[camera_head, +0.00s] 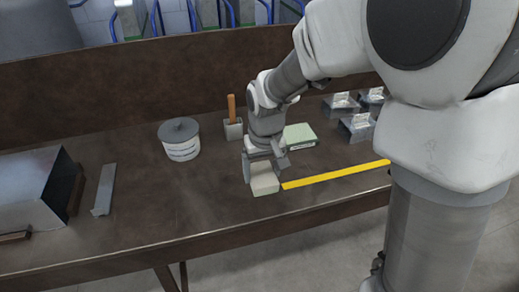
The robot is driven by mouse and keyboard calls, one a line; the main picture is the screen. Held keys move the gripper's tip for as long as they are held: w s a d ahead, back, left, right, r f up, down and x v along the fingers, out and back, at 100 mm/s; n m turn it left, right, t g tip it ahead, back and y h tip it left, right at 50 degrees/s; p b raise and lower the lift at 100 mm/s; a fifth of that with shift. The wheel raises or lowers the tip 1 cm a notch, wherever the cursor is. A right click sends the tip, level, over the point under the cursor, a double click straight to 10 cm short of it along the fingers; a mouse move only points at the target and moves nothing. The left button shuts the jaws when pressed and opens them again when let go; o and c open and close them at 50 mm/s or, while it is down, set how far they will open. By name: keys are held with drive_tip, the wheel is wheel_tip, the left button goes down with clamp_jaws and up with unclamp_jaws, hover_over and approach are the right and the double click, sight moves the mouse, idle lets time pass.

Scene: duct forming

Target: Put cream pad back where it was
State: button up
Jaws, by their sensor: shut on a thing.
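The cream pad (264,184) is a small pale block near the front middle of the brown workbench. My gripper (264,165) points down from above and is shut on it. The pad's front and lower part show below the fingers; its upper part is partly hidden by them. I cannot tell whether its underside touches the bench or hangs just above it.
A yellow strip (336,174) lies just right of the pad, and a pale green block (300,136) lies behind it. A white tub (180,140), a wooden-handled tool (232,118), a metal strip (104,189) and metal pieces (356,127) stand around. The bench (190,210) is clear left of the pad.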

drive_tip(key=w+f, duration=0.1)
drive_tip(key=w, duration=0.1)
drive_tip(key=w+f, duration=0.2)
drive_tip(key=w, duration=0.1)
drive_tip(key=w+f, duration=0.1)
drive_tip(key=w, duration=0.1)
drive_tip(key=shift+w+a+f+b, duration=0.35)
drive_tip(key=shift+w+a+f, duration=0.05)
drive_tip(key=shift+f+b, duration=0.4)
drive_tip(key=shift+f, duration=1.6)
drive_tip(key=shift+f, duration=0.25)
drive_tip(key=o, duration=1.4)
drive_tip(key=shift+o, duration=0.2)
drive_tip(key=shift+r, duration=0.15)
